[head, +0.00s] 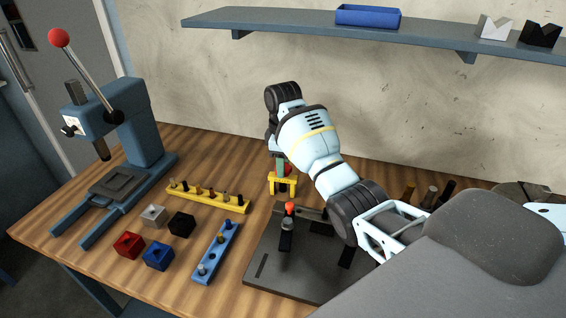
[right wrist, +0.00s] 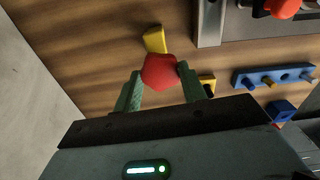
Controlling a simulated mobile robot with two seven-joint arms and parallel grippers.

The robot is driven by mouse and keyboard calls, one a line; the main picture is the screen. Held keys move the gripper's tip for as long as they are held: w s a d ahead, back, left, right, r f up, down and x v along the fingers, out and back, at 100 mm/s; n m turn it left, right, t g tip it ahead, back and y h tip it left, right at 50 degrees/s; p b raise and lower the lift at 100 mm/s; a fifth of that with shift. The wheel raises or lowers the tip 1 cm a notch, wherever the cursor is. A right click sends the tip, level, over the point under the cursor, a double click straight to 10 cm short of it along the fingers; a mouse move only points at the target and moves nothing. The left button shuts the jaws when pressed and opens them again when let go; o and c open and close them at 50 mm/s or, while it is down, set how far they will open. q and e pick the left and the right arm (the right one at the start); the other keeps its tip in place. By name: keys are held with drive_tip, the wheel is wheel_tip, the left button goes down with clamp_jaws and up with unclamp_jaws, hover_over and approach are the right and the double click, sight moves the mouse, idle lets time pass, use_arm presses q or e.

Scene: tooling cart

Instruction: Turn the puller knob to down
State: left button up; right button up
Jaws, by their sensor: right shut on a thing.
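The yellow puller (head: 283,187) stands on the wooden bench near the back wall, with a bit of its red knob (head: 288,170) showing above it. My right gripper (head: 282,167) reaches down over it from above. In the right wrist view the red knob (right wrist: 159,71) sits between the two green fingers of my right gripper (right wrist: 160,80), which is shut on it. A yellow part of the puller (right wrist: 155,40) shows beyond the knob. In the head view my wrist and fingers hide much of the knob, so its setting is hard to tell. My left gripper is not in view.
A dark fixture plate (head: 265,268) with a red-tipped clamp (head: 289,209) lies in front of the puller. A yellow pin rack (head: 208,196), a blue rack (head: 216,252) and several small blocks are to the left. A blue press (head: 130,130) stands farther left.

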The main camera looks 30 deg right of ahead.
drive_tip(key=shift+n, duration=3.4)
drive_tip(key=o, duration=1)
drive_tip(key=shift+r, duration=3.9)
